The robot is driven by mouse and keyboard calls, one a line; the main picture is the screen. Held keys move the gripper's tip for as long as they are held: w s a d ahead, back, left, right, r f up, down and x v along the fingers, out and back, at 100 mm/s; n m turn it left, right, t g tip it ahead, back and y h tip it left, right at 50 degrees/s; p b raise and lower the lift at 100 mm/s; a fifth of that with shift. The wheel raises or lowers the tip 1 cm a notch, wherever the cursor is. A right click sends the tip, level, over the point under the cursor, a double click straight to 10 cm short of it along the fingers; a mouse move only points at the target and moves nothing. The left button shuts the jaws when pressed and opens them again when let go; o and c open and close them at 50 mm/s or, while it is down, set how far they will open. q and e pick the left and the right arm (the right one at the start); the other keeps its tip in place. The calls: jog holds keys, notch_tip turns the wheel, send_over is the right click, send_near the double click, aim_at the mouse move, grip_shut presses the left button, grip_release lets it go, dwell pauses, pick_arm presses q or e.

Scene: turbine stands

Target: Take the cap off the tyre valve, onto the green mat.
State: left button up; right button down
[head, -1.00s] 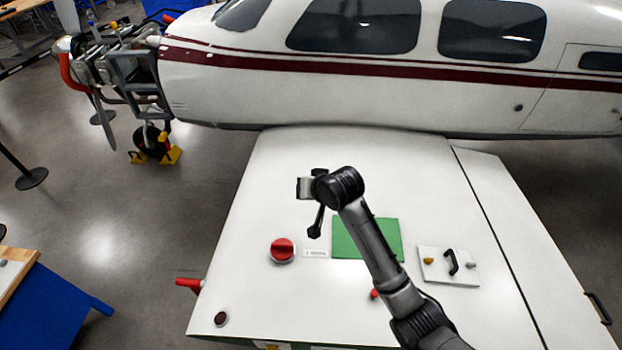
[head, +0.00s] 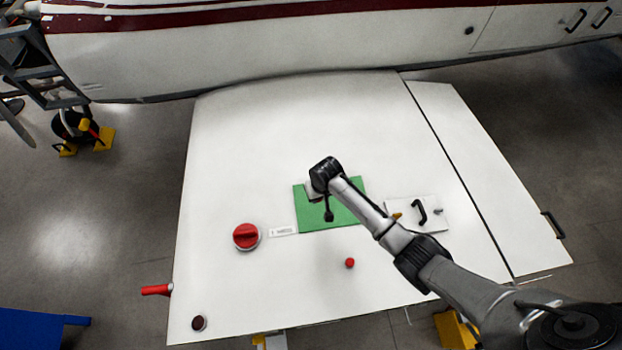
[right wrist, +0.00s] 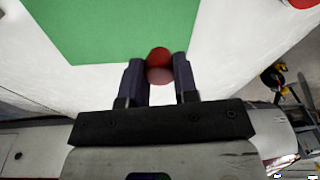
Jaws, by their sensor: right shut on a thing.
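My right gripper (right wrist: 158,72) is shut on a small round red thing, apparently the cap (right wrist: 158,56), with a paler lower part between the fingers. In the head view the right gripper (head: 314,190) shows over the far edge of the green mat (head: 303,220), with the cap hidden there. In the right wrist view the cap overlaps a corner of the mat (right wrist: 105,35). Its height above the mat cannot be judged. I cannot identify the tyre valve for certain. My left gripper is not in view.
A red knob (head: 246,236) and small label (head: 282,231) lie left of the mat. A small red ball (head: 350,263) is in front of it. A white plate (head: 431,222) with a black handle (head: 420,212) lies right. The white surface behind the mat is clear.

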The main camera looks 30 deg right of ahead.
jog(key=shift+s+g, duration=0.2)
jog(key=shift+g, duration=0.2)
jog(key=shift+f+g, duration=0.3)
jog(key=shift+f, duration=0.15)
jog(key=b, duration=0.8)
send_over(318, 214)
notch_tip(318, 214, down, 8)
jog(key=shift+s+r, duration=0.1)
jog(key=shift+r, duration=0.1)
pick_arm(q)
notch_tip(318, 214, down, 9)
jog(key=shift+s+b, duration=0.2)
jog(key=shift+b, duration=0.25)
pick_arm(e)
jog(key=shift+f, duration=1.55)
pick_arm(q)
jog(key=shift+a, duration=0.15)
